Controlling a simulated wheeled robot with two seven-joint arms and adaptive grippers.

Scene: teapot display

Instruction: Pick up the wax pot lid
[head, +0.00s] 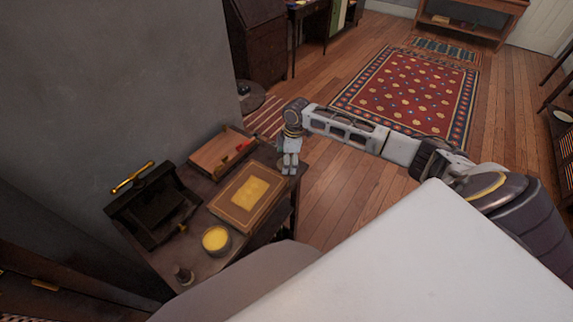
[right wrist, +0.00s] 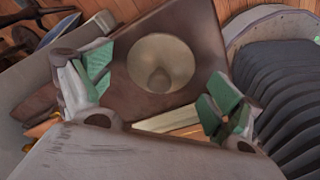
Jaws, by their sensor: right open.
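In the right wrist view a round, pale cream lid (right wrist: 175,48) with a small knob in its middle lies on a dark brown surface (right wrist: 205,30); it looks like the wax pot lid. My right gripper (right wrist: 158,92) is open around its near side, with green pads left and right and nothing between them. In the head view my right gripper (head: 290,166) points down at the far right corner of the dark table (head: 160,262). I cannot make out the lid there; the gripper may hide it. A pot of yellow wax (head: 215,239) stands open nearer. My left gripper is out of view.
A grey wall (head: 100,90) stands behind. Open floor lies right.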

